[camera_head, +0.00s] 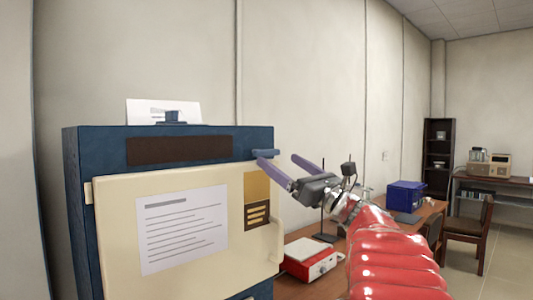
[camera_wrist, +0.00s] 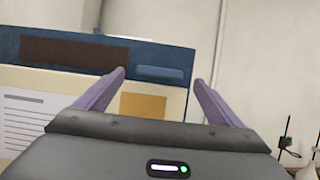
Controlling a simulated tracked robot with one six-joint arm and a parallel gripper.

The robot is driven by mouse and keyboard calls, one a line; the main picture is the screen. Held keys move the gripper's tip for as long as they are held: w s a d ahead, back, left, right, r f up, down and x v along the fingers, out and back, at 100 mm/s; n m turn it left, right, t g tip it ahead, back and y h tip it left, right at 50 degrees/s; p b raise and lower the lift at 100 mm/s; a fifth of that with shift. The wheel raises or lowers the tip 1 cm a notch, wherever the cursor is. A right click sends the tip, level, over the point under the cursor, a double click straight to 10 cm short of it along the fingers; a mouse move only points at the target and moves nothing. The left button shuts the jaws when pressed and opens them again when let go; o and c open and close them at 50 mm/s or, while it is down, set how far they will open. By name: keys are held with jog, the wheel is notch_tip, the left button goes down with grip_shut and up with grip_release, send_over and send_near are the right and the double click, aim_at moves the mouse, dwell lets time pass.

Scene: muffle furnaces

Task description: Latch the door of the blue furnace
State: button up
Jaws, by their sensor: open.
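The blue furnace (camera_head: 85,170) stands at the left, with a cream door (camera_head: 115,225) closed or nearly closed over its front. The door carries a white paper sheet, a yellow and brown label, and a handle (camera_head: 276,240) on its right edge. A small blue latch (camera_head: 265,154) sits at the top right corner of the furnace; in the wrist view it is a blue bar (camera_wrist: 160,74) lying flat. My gripper (camera_head: 280,168) is open and empty. Its purple fingers (camera_wrist: 160,82) point at the latch, which appears between them, apart from them as far as I can tell.
A wooden table (camera_head: 325,285) to the right holds a red and white hotplate (camera_head: 308,258), a stand and a blue box (camera_head: 405,195). A wooden chair (camera_head: 468,230) and a dark shelf (camera_head: 437,160) are farther back. A plain wall is behind the furnace.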

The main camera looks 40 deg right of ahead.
aim_at(269, 153)
jog(key=x, duration=0.7)
jog(key=shift+w, duration=0.15)
jog(key=shift+c, duration=0.4)
jog(key=c, duration=1)
jog(key=shift+r+n, duration=0.1)
jog(key=shift+n, duration=0.3)
jog(key=shift+n+y, duration=1.2)
jog(key=shift+n, duration=0.6)
jog(key=o, duration=1.1)
